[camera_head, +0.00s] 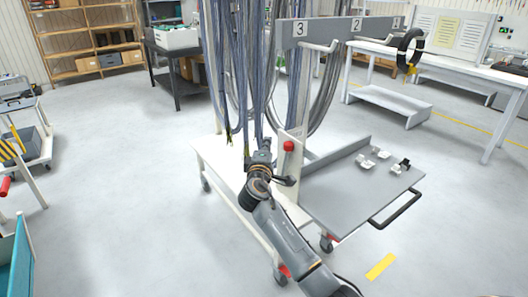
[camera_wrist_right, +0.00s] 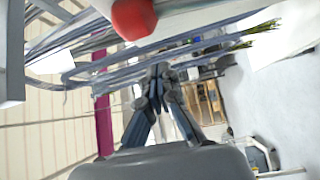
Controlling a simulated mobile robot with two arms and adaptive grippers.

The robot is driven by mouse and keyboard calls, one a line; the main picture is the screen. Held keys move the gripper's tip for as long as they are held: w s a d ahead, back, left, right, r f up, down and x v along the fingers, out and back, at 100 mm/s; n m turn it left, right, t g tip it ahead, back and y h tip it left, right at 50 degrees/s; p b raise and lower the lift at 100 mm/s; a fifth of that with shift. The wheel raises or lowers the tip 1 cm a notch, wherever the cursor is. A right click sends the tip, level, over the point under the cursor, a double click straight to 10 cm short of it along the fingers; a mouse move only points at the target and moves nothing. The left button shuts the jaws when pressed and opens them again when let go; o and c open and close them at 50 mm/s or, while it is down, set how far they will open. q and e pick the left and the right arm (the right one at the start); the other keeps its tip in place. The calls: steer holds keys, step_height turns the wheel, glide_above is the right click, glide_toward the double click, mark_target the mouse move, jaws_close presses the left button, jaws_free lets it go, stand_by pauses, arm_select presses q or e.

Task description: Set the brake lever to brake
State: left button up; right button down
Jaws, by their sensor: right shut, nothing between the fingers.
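The brake lever shows as a round red knob (camera_head: 289,146) on the post of the cable cart, just right of my gripper. The same red knob looms large at the top of the right wrist view (camera_wrist_right: 133,17). My right gripper (camera_head: 262,150) is at the cart, just left of the knob and in front of the hanging cables. In the wrist view its fingers (camera_wrist_right: 159,74) are shut and empty, apart from the knob. The lever's shaft and any brake marking cannot be made out. My left gripper is not in view.
Grey cables (camera_head: 240,60) hang from numbered hooks close to my right gripper. A grey shelf (camera_head: 345,205) with small white parts and a black handle (camera_head: 397,209) lies to the right. Open floor lies left of the cart.

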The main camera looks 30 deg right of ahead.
mark_target(286, 163)
steer(key=s, duration=0.1)
steer(key=s+d, duration=0.1)
steer(key=s+p, duration=0.1)
steer(key=shift+s+d+f, duration=0.15)
steer(key=shift+s+d, duration=0.05)
steer(key=shift+d, duration=0.2)
